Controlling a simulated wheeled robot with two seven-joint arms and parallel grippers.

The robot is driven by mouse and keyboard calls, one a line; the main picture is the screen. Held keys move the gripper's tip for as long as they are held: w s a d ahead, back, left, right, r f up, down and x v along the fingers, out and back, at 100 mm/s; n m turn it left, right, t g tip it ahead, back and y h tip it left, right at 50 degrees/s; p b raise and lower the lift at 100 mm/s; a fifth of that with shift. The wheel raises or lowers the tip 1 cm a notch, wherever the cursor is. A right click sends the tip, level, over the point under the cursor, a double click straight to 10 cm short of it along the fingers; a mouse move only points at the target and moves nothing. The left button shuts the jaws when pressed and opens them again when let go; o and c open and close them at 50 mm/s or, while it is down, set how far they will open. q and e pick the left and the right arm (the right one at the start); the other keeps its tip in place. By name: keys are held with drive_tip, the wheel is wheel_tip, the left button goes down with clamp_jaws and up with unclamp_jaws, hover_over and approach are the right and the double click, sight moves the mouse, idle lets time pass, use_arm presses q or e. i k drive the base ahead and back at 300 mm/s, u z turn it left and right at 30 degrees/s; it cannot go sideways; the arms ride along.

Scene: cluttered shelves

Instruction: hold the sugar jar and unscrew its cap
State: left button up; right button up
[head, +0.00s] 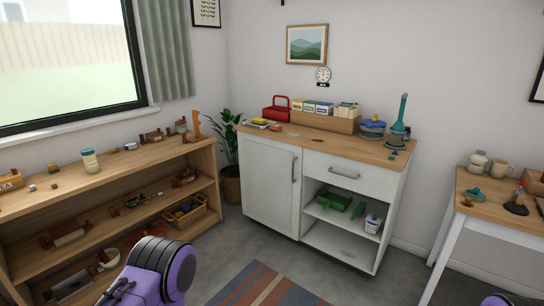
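A small jar (90,161) with a pale body and a greenish lid stands upright on top of the left wooden shelf. A cream jar (478,161) with a dark lid stands on the right table beside a mug. A white container (373,223) with a blue mark sits inside the white cabinet. No label is readable, so I cannot tell which is the sugar jar. A purple and black link of my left arm shows at the bottom left, and a bit of purple at the bottom right edge. Neither gripper shows.
The wooden shelf (137,163) carries many small items on its levels. The white cabinet (268,176) holds a red caddy (277,112), a box of packets and blue dishes on top. A mug (502,170) is on the right table. The floor between is clear, with a striped rug (262,287).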

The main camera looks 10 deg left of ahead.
sight(92, 165)
drive_tip(key=u, duration=0.75)
drive_tip(key=i, duration=1.9)
drive_tip(key=u, duration=0.9)
